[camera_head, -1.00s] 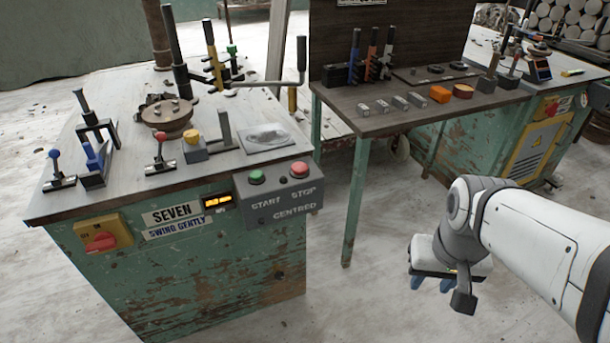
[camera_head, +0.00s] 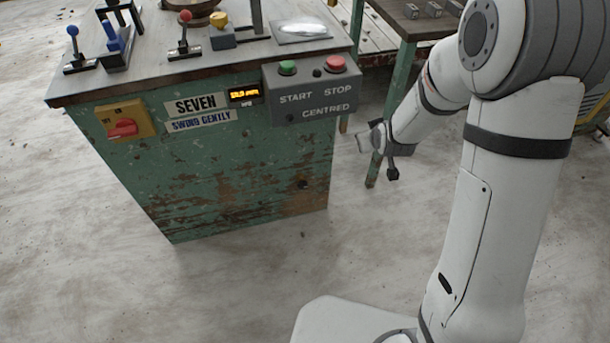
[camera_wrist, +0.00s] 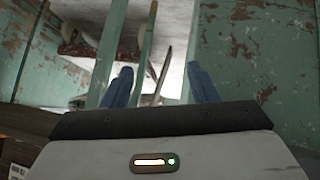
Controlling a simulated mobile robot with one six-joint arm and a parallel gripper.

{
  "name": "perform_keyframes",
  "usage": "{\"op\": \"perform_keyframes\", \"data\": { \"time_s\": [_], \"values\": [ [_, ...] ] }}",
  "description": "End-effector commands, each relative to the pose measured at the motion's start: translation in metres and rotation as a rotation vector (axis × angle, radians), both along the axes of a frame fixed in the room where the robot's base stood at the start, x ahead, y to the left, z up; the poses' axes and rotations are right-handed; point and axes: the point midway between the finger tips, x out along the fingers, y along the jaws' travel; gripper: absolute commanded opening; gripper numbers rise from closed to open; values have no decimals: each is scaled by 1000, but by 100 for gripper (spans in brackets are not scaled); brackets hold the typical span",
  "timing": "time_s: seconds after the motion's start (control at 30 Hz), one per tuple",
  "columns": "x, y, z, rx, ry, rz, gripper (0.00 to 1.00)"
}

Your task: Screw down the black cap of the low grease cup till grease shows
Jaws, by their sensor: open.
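A small dark round spot (camera_head: 303,184) sits low on the right part of the green cabinet's (camera_head: 230,165) front in the head view. It may be the black cap of the low grease cup, but it is too small to tell, and no grease can be made out. My gripper (camera_wrist: 160,86) shows two blue fingers in the wrist view, spread apart with nothing between them. In the head view my wrist is right of the cabinet, apart from it and a little higher than the dark spot. The fingers are hard to make out there. The wrist view does not clearly show the cap.
A grey control box (camera_head: 312,90) with green and red buttons juts from the cabinet's top right corner. A table leg (camera_head: 392,110) stands behind my wrist. The floor before the cabinet is clear.

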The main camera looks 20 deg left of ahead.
Motion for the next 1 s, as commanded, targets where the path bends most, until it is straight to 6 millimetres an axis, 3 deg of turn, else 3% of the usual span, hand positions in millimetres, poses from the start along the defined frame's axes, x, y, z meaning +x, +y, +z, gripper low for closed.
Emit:
{"op": "perform_keyframes", "data": {
  "time_s": [0.03, 0.27, 0.4, 0.6, 0.8, 1.0],
  "values": [
    [8, 17, -33, -8, -42, 37, 54],
    [27, 83, -130, -33, -297, 186, 54],
    [17, 116, -189, -47, -458, 267, 54],
    [-19, 147, -261, -63, -674, 358, 54],
    [-52, 156, -298, -70, -812, 402, 54],
    [-61, 159, -309, -71, -868, 414, 54]
  ]
}}
